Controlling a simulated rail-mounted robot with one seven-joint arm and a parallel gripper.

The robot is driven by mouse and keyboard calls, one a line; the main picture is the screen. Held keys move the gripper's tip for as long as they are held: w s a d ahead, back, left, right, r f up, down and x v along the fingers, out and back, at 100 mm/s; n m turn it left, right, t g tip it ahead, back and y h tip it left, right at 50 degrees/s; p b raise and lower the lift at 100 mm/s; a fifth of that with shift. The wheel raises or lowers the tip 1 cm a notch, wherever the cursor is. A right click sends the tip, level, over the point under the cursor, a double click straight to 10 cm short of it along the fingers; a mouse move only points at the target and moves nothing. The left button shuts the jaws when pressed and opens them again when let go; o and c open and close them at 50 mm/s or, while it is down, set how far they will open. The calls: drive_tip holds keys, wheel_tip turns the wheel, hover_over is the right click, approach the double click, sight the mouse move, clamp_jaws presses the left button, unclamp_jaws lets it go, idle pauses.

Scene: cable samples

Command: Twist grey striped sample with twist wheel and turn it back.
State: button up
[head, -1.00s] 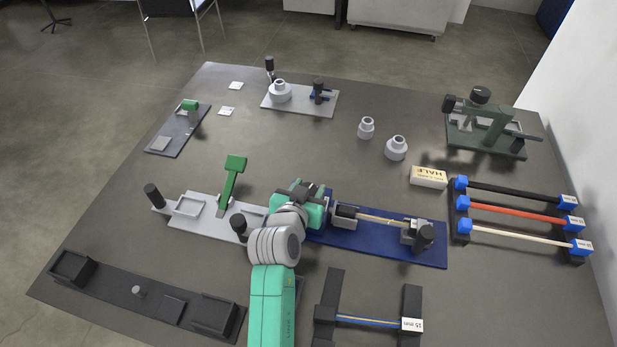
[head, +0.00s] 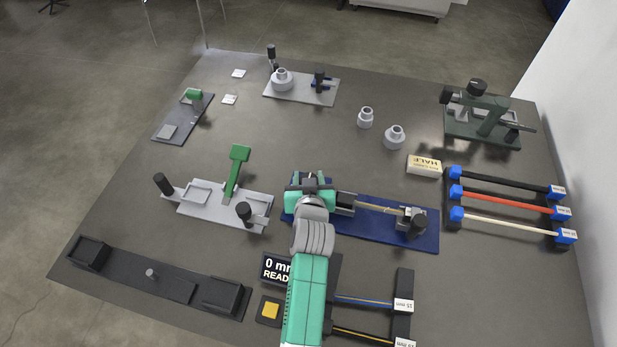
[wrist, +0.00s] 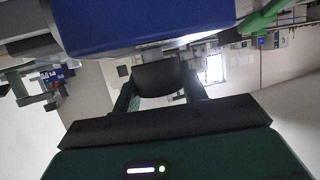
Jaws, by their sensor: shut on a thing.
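The twist fixture is a blue plate (head: 375,235) in the middle of the table. A thin pale sample (head: 380,208) spans it, from a block (head: 343,203) at the left to a clamp with a dark knob (head: 415,225) at the right. Its stripe is too small to make out clearly. My gripper (head: 313,182) is at the plate's left end, where the twist wheel is mostly hidden behind it. In the wrist view, the fingers are shut on a dark rounded part (wrist: 160,78), which appears to be the wheel. The blue plate fills the top there.
A grey fixture with a green lever (head: 236,172) stands close to the left. A rack of black, red and white samples (head: 508,205) is at the right. A readout sign (head: 275,268) and a rack with blue and black samples (head: 403,290) lie near my arm.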

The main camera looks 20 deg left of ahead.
drive_tip(key=shift+f, duration=0.1)
drive_tip(key=o, duration=1)
drive_tip(key=p+v, duration=0.2)
drive_tip(key=v, duration=0.6)
drive_tip(key=shift+w, duration=0.1)
drive_tip(key=shift+a, duration=0.1)
